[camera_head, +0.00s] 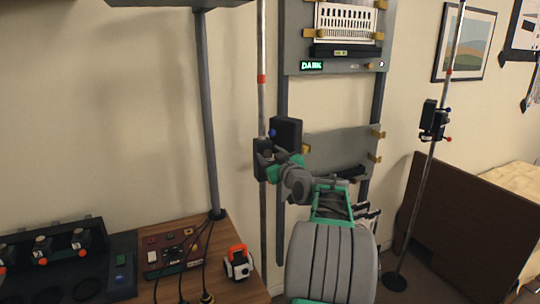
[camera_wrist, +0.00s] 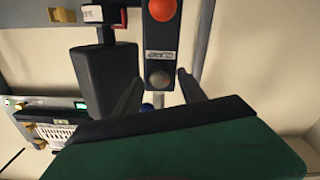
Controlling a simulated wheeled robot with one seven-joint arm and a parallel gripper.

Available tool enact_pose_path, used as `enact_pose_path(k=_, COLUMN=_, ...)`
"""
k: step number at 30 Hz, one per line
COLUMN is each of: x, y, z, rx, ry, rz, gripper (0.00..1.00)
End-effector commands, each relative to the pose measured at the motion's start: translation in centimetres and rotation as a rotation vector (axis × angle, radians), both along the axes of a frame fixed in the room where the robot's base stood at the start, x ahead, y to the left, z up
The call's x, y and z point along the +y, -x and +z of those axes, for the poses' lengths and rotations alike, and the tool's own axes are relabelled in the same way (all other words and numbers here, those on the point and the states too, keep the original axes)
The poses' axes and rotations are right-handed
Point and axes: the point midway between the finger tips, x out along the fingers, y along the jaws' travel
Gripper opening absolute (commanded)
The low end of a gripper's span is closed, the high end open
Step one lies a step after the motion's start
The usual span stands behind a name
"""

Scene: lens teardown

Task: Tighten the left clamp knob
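The left clamp is a dark block (camera_wrist: 160,32) on the left pole (camera_head: 262,100), beside a black box (camera_head: 287,132). In the wrist view it carries an orange-red round part (camera_wrist: 162,8), a small label and a grey round knob (camera_wrist: 159,79). A blue knob (camera_head: 273,132) shows in the head view; a bit of blue shows low in the wrist view. My gripper (camera_head: 270,160) is at the clamp. In the wrist view its fingers (camera_wrist: 160,76) are apart, one on each side of the grey knob, with gaps visible. Contact is not visible.
A right stand (camera_head: 431,160) carries another clamp (camera_head: 433,120) with blue and red knobs. A rack panel (camera_head: 340,148) stands behind my arm. A wooden bench (camera_head: 225,270) with a control box (camera_head: 172,250), cables and an orange-white device (camera_head: 238,262) is at lower left.

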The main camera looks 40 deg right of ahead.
Motion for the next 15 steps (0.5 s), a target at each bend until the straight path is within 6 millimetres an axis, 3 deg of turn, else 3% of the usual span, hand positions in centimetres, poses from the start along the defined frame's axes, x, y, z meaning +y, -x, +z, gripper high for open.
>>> enact_pose_path(k=15, x=0.00, y=0.03, z=-0.02, rx=0.001, ry=0.000, rz=0.000, gripper=0.05)
